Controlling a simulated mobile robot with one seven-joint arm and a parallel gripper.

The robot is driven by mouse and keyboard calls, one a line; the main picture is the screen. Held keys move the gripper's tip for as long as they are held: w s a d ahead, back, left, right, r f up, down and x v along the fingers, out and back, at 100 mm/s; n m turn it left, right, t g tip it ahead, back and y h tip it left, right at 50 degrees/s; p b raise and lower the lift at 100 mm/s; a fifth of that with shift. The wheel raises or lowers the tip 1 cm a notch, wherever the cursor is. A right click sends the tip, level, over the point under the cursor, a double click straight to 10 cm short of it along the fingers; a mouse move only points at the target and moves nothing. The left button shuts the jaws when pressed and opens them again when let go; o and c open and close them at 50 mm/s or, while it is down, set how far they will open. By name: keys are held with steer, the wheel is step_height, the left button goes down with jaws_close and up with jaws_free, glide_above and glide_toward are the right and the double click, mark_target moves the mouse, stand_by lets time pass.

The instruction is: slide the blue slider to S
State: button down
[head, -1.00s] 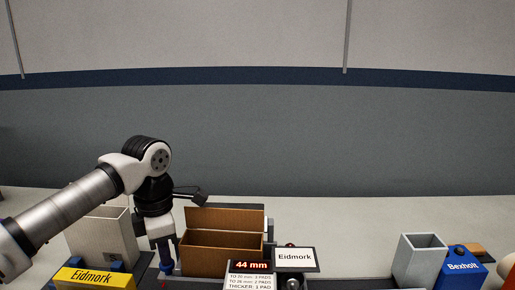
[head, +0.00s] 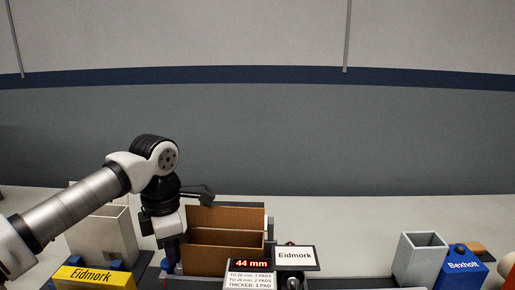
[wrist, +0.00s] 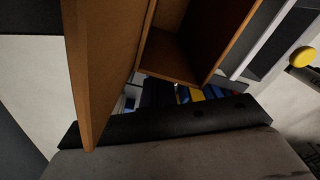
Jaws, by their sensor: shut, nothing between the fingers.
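My gripper (head: 170,262) is shut and empty. It points down just left of the open cardboard box (head: 210,262), close to the box's left side; I cannot tell if they touch. Dark blue parts show at its fingertips, and I cannot tell slider from finger there. In the wrist view the box's brown walls (wrist: 105,60) fill the middle, and small blue pieces (wrist: 152,94) show in a dark gap below them.
A red display (head: 251,264) reads 44 mm above a pad-count card (head: 250,281). An Eidmork sign (head: 295,256) stands beside it. A pale bin (head: 103,240) and yellow Eidmork box (head: 90,276) are left. A grey bin (head: 418,262) and blue Bexholt box (head: 462,266) stand right.

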steer(key=shift+r+p, duration=2.15)
steer(key=shift+r, duration=0.9)
steer(key=shift+f, duration=0.1)
